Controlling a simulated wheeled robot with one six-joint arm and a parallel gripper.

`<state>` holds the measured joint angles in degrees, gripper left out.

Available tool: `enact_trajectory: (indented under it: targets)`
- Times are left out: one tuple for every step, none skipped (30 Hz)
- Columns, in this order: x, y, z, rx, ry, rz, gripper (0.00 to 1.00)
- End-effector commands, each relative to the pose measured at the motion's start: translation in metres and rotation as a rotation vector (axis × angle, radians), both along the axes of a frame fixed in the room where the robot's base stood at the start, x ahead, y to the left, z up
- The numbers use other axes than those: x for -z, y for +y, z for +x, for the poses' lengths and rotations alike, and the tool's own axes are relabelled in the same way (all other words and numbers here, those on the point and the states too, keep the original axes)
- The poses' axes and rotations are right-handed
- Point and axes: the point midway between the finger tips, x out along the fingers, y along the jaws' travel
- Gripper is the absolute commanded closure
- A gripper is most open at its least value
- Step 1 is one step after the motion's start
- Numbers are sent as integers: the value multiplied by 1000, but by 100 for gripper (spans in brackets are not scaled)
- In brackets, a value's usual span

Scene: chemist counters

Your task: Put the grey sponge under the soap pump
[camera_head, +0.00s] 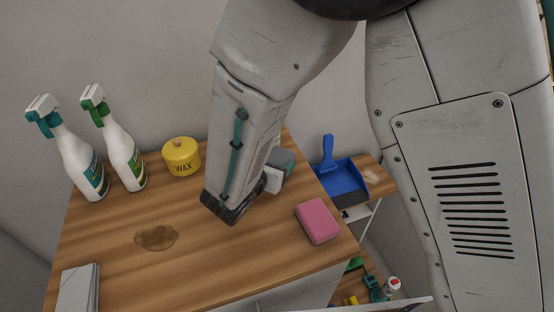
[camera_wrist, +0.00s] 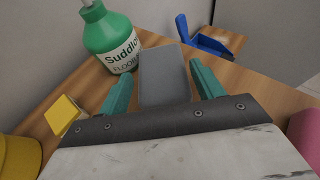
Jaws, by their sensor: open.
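In the wrist view, the grey sponge (camera_wrist: 163,75) is a flat grey block lying on the wooden counter, between the two teal fingers of my gripper (camera_wrist: 160,72). The fingers are apart, one on each side of it, and I see no clear contact. A green bottle (camera_wrist: 108,38) with a white label, partly readable as "Suddlo", stands just beyond and left of the sponge. Its top is cut off, so I cannot tell whether it is the soap pump. In the head view my arm hides this spot; only a small grey-green piece shows beside it.
Two spray bottles (camera_head: 78,157) (camera_head: 121,150) and a yellow wax tin (camera_head: 181,157) stand at the back left. A pink sponge (camera_head: 318,221) lies right of my arm. A brown stain (camera_head: 156,237) marks the counter (camera_head: 215,265). A blue dustpan (camera_head: 342,180) lies beyond the right edge.

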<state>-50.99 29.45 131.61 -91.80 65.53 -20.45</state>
Motion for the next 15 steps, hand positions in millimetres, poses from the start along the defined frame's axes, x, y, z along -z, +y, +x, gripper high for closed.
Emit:
enact_trajectory:
  targets:
    - [-5,7,-10,-6,-1,2,34]
    - [-8,10,-15,-6,-1,2,34]
    - [-11,14,-23,-5,-1,3,34]
    - [-14,17,-28,-6,-1,2,34]
    - [-16,20,-34,-5,-1,2,34]
    - [-19,24,-40,-6,-1,1,34]
    - [-21,26,-45,-5,-1,2,34]
    - [-23,29,-49,-6,0,2,34]
    - [-26,31,-55,-5,0,2,34]
    - [-28,33,-58,-5,-1,2,34]
    - [-29,35,-61,-4,0,1,34]
    - [-31,37,-65,-3,0,0,34]
    - [-32,38,-67,-3,0,0,34]
    - [-33,39,-69,-3,0,0,34]
    - [-33,40,-71,-2,1,1,34]
